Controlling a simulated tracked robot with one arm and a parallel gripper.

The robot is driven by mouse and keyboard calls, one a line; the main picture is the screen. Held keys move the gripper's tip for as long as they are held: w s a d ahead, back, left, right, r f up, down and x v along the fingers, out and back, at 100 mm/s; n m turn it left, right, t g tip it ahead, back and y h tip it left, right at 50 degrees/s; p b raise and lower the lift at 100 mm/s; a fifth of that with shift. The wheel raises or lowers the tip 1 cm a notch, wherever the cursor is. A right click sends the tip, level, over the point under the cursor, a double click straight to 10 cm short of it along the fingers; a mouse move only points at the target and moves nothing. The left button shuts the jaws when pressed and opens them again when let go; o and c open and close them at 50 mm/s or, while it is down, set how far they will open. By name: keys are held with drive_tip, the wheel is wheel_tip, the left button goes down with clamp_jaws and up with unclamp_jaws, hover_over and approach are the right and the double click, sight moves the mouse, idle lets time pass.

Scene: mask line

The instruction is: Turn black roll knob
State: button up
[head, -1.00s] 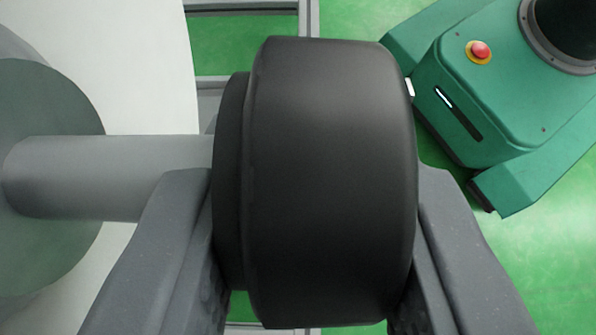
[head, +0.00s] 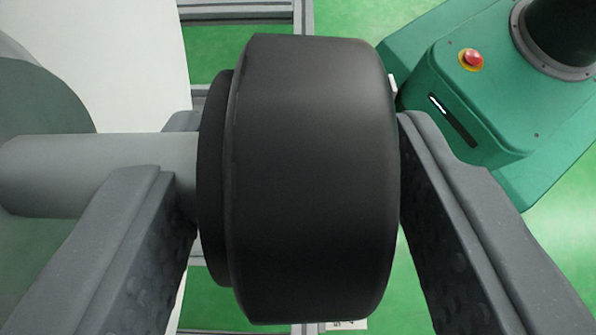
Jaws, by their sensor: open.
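The black roll knob (head: 315,180) fills the middle of the head view. It is a thick, rounded cylinder with a narrower black collar (head: 212,180) on its left side. A grey shaft (head: 100,175) runs left from the collar. My gripper (head: 297,135) is open, with one dark grey finger on each side of the knob. The left finger is beside the collar and overlaps the shaft's end in the picture. The right finger is close to the knob's right face, with a narrow gap visible lower down. The fingers' far ends are partly hidden behind the knob and shaft.
A large grey-green round roll end (head: 40,100) is at the left, around the shaft, with a white sheet or panel (head: 135,60) behind it. Grey metal frame bars (head: 235,10) stand below and behind the knob, over a green floor (head: 345,18).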

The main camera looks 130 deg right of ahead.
sight(311, 163)
wheel_tip(311, 163, up, 3)
drive_tip(key=shift+a+p, duration=0.1)
drive_tip(key=shift+p, duration=0.7)
drive_tip(key=shift+s+r, duration=0.15)
drive_tip(key=shift+r, duration=0.2)
drive_tip(key=s+r+p, duration=0.1)
drive_tip(key=s+p, duration=0.2)
drive_tip(key=s, duration=1.2)
drive_tip(key=shift+s, duration=0.4)
drive_tip(key=shift+r, duration=0.1)
